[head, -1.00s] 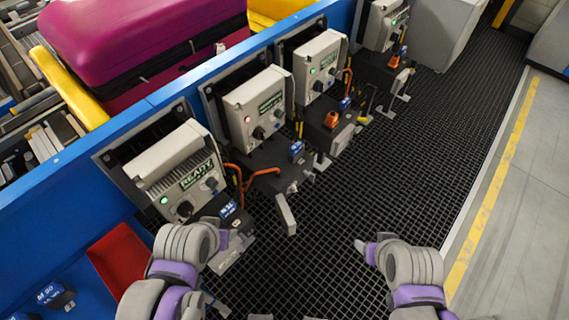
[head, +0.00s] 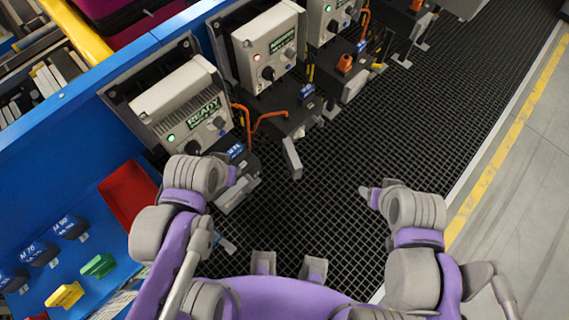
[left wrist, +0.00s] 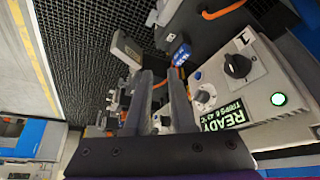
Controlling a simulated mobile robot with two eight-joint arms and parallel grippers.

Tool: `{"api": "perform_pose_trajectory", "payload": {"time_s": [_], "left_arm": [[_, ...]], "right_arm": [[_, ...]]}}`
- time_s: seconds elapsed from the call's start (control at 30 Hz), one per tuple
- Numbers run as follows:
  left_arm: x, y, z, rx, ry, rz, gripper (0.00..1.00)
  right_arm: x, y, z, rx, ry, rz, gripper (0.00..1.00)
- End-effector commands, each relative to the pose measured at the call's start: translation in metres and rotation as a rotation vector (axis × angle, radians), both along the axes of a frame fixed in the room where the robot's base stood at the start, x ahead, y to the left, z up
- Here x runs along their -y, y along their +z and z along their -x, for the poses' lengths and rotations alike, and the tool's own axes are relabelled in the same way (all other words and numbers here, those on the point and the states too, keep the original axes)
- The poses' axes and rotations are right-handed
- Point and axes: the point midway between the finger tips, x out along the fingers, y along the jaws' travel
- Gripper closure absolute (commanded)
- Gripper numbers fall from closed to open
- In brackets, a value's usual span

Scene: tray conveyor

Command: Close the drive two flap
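The drive two box (head: 265,48), the second grey box along the blue rail, has a red lamp and a dark knob. Below it is a dark housing (head: 275,115) with a blue-labelled block. A grey plate (head: 291,158) juts out at the housing's front and may be its flap. It also seems to show in the left wrist view (left wrist: 127,48). My left gripper (head: 235,178) is in front of the first drive (head: 185,100), left of the plate and apart from it. Its fingers (left wrist: 160,72) are apart and empty. My right gripper (head: 368,196) hangs over the grating; its opening is unclear.
The first drive has a green lamp and a READY display. Orange cables (head: 258,118) loop between the first two drives. A red bin (head: 128,193) and blue-labelled blocks (head: 70,228) lie at left. The black grating (head: 330,200) between my arms is clear.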

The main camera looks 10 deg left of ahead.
Motion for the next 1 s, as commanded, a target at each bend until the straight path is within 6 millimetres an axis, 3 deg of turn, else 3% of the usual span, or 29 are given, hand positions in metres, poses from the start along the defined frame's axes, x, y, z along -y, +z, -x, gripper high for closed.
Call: {"api": "perform_pose_trajectory", "payload": {"time_s": [0.03,0.1,0.3,0.5,0.7,0.87,1.0], "left_arm": [[0.002,-0.017,-0.002,-0.019,-0.04,-0.005,0.88],[0.007,-0.039,-0.009,-0.048,-0.138,-0.017,1.0],[0.029,-0.116,-0.052,-0.102,-0.542,-0.031,1.0],[0.046,-0.186,-0.095,-0.081,-0.896,-0.023,1.0],[0.054,-0.215,-0.113,-0.048,-1.058,-0.017,1.0],[0.06,-0.227,-0.117,-0.042,-1.078,-0.017,1.0],[0.069,-0.25,-0.121,-0.042,-1.077,-0.018,1.0]], "right_arm": [[0.0,-0.019,0.005,-0.01,0.0,0.0,0.36],[0.0,-0.043,0.01,-0.019,0.0,0.0,0.36],[0.0,-0.117,0.018,-0.044,0.0,0.0,0.36],[0.0,-0.174,0.017,-0.063,0.0,0.0,0.36],[0.0,-0.194,0.015,-0.07,0.0,0.0,0.36],[0.0,-0.199,0.015,-0.072,0.0,0.0,0.36],[0.0,-0.211,0.014,-0.076,0.0,0.0,0.36]]}}
